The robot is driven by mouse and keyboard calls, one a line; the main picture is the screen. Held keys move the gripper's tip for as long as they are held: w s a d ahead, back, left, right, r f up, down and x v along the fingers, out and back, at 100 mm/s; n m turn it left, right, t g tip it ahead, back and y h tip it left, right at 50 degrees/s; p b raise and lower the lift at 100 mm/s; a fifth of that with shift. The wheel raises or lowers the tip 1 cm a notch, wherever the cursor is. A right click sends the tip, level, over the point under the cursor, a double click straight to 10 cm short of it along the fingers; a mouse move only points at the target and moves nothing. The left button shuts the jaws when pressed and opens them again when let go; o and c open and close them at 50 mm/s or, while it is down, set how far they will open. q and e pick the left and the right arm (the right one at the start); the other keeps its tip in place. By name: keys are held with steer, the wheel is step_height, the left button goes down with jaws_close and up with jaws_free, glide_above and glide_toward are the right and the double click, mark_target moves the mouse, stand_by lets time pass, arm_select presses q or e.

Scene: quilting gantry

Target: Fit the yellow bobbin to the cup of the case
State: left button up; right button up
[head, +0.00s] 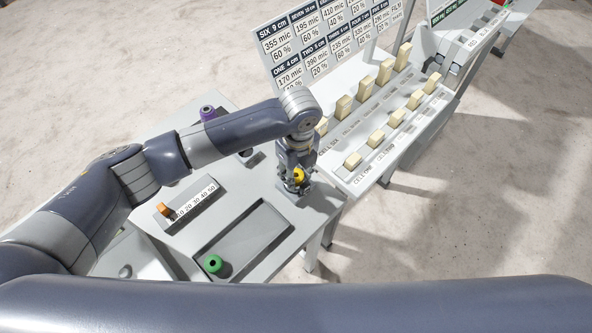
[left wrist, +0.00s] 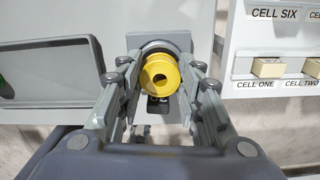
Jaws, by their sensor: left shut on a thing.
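The yellow bobbin (head: 298,175) is between the fingers of my left gripper (head: 295,178), which is shut on it. In the left wrist view the yellow bobbin (left wrist: 160,76) lies in front of a dark round cup (left wrist: 157,46) on a grey case block (left wrist: 178,41). The bobbin overlaps the cup in this view, and I cannot tell whether it is seated in it or just in front. In the head view the gripper hides most of the case. My right gripper is not in view.
A green bobbin (head: 213,264) stands at a dark tray (head: 240,240) on the grey table. A purple bobbin (head: 207,113) is at the back left. An orange slider (head: 164,209) sits on a numbered scale. A rack with cream blocks (head: 376,139) stands close on the right.

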arm_select(q)
steer(key=shift+f+b, duration=0.3)
steer(key=shift+f, duration=0.4)
steer(key=o, duration=0.9)
steer(key=shift+c, duration=0.2)
step_height(320, 180, up, 12)
steer(key=shift+d, duration=0.15)
steer(key=shift+s, duration=0.15)
